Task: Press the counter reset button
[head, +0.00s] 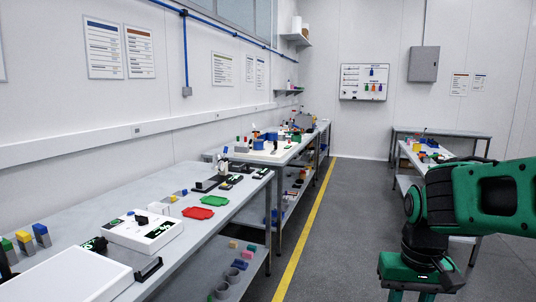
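A white box-shaped device (143,231) with a dark display and small dark marks on its top stands on the near left bench. It may be the counter, but a reset button cannot be made out at this size. My gripper (412,294) hangs down at the bottom right, over the aisle and well away from the bench. Its fingertips are cut off by the lower picture edge, so its opening and whether it holds anything are hidden.
More cluttered benches stand behind and at the right. The grey floor aisle with a yellow line (308,220) is clear.

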